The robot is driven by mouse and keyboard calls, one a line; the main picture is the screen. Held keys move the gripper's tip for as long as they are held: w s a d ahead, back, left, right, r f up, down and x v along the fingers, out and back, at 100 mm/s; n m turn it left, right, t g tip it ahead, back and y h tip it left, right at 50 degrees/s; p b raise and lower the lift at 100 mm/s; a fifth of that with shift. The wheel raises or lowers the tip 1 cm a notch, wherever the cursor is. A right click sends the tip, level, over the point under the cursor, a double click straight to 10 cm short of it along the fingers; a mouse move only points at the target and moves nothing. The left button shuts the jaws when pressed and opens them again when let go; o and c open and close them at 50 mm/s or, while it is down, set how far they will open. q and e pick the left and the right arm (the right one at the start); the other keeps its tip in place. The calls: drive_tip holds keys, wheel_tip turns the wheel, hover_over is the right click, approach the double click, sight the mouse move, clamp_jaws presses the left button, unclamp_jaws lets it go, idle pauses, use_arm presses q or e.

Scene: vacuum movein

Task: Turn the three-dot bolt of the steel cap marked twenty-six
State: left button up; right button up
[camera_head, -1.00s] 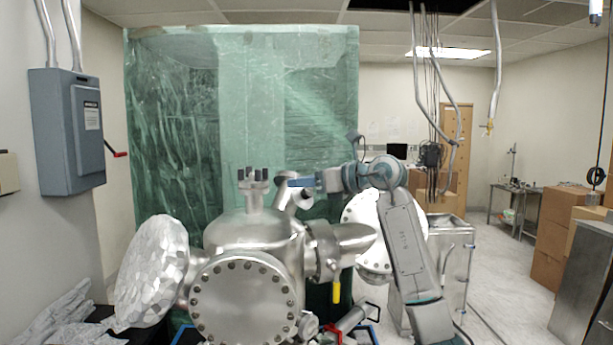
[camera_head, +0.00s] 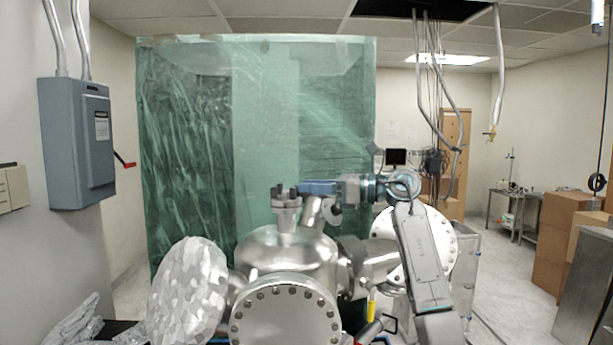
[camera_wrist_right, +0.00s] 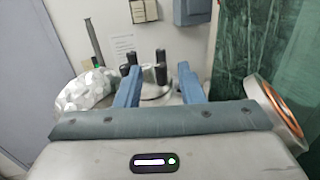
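A steel cap (camera_head: 286,202) with several upright dark bolts stands on the top port of the steel vessel (camera_head: 285,250). In the right wrist view the bolts (camera_wrist_right: 161,72) stand up from the round cap (camera_wrist_right: 152,95). No number or dot marks are readable. My right gripper (camera_head: 301,188) is just right of the bolts in the head view, at about their height. In the right wrist view its two blue fingers (camera_wrist_right: 158,72) are apart, with bolts visible between and beyond them; I cannot tell whether they touch any. My left gripper is not in view.
A faceted foil-like disc (camera_head: 188,292) is at the vessel's left, a bolted flange (camera_head: 286,320) at its front. A green plastic curtain (camera_head: 265,130) hangs behind. A copper-ringed port (camera_wrist_right: 280,108) shows at right in the wrist view.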

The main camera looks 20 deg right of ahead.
drive_tip(key=shift+w+a, duration=0.35)
drive_tip(key=shift+a, duration=0.15)
drive_tip(key=shift+c, duration=0.4)
drive_tip(key=shift+a, duration=0.1)
clamp_jaws()
drive_tip(key=shift+s+a+f+m+t+h, duration=0.1)
drive_tip(key=shift+f+m+t+h, duration=0.05)
drive_tip(key=shift+m+t+h, duration=0.55)
use_arm(q)
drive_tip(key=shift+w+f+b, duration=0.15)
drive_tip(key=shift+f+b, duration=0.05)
drive_tip(key=shift+b, duration=0.25)
use_arm(e)
drive_tip(key=shift+s+a+m+t+h, duration=0.1)
drive_tip(key=shift+s+m+t+h, duration=0.05)
drive_tip(key=shift+m+t+h, duration=0.95)
drive_tip(key=shift+o, duration=0.4)
unclamp_jaws()
